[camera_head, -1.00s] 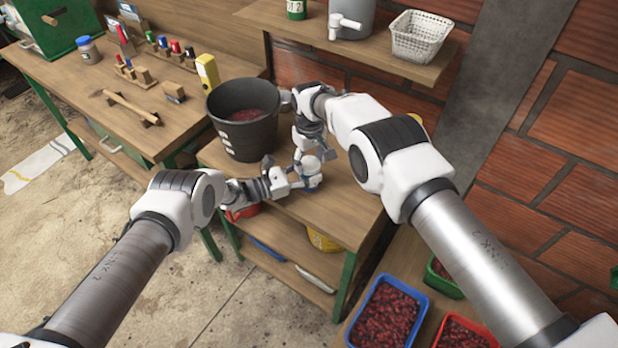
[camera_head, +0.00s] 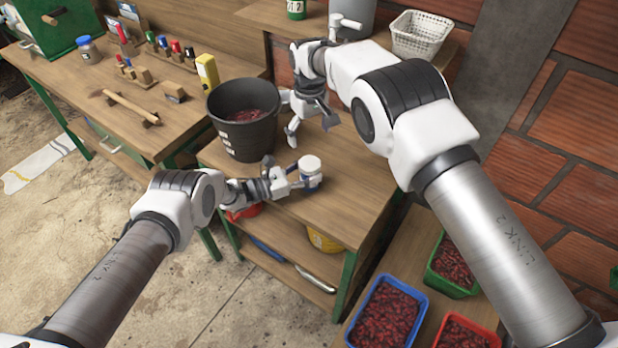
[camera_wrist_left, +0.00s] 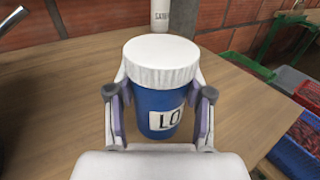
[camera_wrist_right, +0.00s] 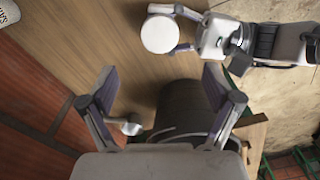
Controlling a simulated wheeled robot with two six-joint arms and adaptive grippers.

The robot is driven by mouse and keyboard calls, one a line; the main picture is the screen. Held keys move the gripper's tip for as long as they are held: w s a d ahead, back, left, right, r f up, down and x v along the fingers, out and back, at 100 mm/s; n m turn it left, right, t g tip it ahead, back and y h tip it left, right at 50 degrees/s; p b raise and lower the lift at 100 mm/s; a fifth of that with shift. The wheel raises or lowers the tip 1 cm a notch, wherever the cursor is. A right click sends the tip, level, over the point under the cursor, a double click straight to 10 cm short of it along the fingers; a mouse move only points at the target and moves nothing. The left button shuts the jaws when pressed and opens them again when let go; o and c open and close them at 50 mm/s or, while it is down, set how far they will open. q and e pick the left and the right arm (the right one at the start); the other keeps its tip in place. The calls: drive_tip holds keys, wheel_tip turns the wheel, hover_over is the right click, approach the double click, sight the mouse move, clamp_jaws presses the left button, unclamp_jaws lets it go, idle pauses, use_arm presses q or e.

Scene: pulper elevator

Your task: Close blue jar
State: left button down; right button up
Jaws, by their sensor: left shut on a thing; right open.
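The blue jar (camera_wrist_left: 158,108) has a white lid (camera_wrist_left: 160,58) sitting on its top and part of a label on its side. In the head view the jar's white lid (camera_head: 309,164) shows at the front of the small wooden table. My left gripper (camera_head: 300,179) is shut on the jar's body, one finger on each side, and the jar stands upright. My right gripper (camera_head: 308,132) is open and empty, above the table beyond the jar, with its fingers pointing down. In the right wrist view the lid (camera_wrist_right: 159,34) lies beyond the open fingers.
A black bucket (camera_head: 236,140) of red cherries stands on the table left of my right gripper. A shelf (camera_head: 262,14) with a white basket (camera_head: 419,36) is behind. Crates of cherries (camera_head: 366,325) sit at lower right. The table's right part is clear.

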drive_tip(key=shift+r, duration=0.85)
use_arm(q)
drive_tip(key=shift+c, duration=1.8)
unclamp_jaws()
drive_tip(key=v, duration=1.2)
drive_tip(key=shift+s+f, duration=0.1)
use_arm(e)
drive_tip(key=shift+f, duration=0.1)
